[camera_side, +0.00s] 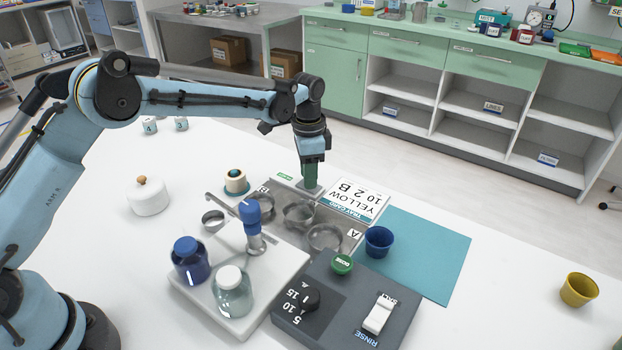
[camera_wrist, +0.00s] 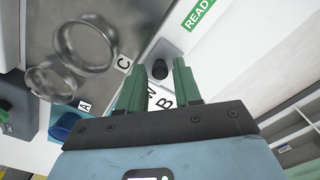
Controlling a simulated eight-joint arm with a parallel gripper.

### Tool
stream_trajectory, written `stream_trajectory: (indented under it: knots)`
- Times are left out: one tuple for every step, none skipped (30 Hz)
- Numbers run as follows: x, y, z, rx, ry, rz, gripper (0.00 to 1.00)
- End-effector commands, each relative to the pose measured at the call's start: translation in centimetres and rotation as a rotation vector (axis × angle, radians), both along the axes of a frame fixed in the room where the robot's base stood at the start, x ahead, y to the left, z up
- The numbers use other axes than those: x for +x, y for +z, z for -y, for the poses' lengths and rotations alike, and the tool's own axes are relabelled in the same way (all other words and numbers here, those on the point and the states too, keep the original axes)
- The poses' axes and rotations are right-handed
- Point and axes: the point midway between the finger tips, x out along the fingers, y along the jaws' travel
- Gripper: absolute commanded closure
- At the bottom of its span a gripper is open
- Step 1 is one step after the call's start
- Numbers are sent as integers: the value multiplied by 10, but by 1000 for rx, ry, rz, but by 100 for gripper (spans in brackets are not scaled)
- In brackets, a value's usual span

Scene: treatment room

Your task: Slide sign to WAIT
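The sliding sign is a light grey plate (camera_wrist: 172,54) with a dark round knob (camera_wrist: 160,69) in the wrist view. Its plate also shows under my fingers in the side view (camera_side: 314,191). A green label reading READ, cut off by the frame edge, lies beside it (camera_wrist: 199,14); it is small in the side view (camera_side: 285,177). My gripper (camera_wrist: 158,72) is open, its green fingers pointing down with the knob between or just beyond the tips. Contact cannot be told. A letter W shows between the fingers; the rest of that label is hidden. My gripper also shows in the side view (camera_side: 311,182).
A metal tray (camera_side: 283,215) with several round metal cups lies beside the sign. Jars and a blue-topped dispenser (camera_side: 252,222) are in front.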

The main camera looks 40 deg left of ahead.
Motion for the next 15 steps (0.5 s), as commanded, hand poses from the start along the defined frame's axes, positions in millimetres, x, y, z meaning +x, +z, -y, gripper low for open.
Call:
stream_trajectory:
  knots:
    - [0, 0, 0, 0, 0, 0, 74]
    - [0, 0, 0, 0, 0, 0, 79]
    - [0, 0, 0, 0, 0, 0, 85]
    - [0, 0, 0, 0, 0, 0, 90]
    - [0, 0, 0, 0, 0, 0, 94]
    - [0, 0, 0, 0, 0, 0, 100]
    - [0, 0, 0, 0, 0, 0, 100]
    - [0, 0, 0, 0, 0, 0, 100]
    - [0, 0, 0, 0, 0, 0, 100]
    - [0, 0, 0, 0, 0, 0, 100]
    - [0, 0, 0, 0, 0, 0, 100]
    - [0, 0, 0, 0, 0, 0, 100]
    - [0, 0, 0, 0, 0, 0, 100]
    - [0, 0, 0, 0, 0, 0, 100]
    - [0, 0, -2, 0, 1, 0, 100]
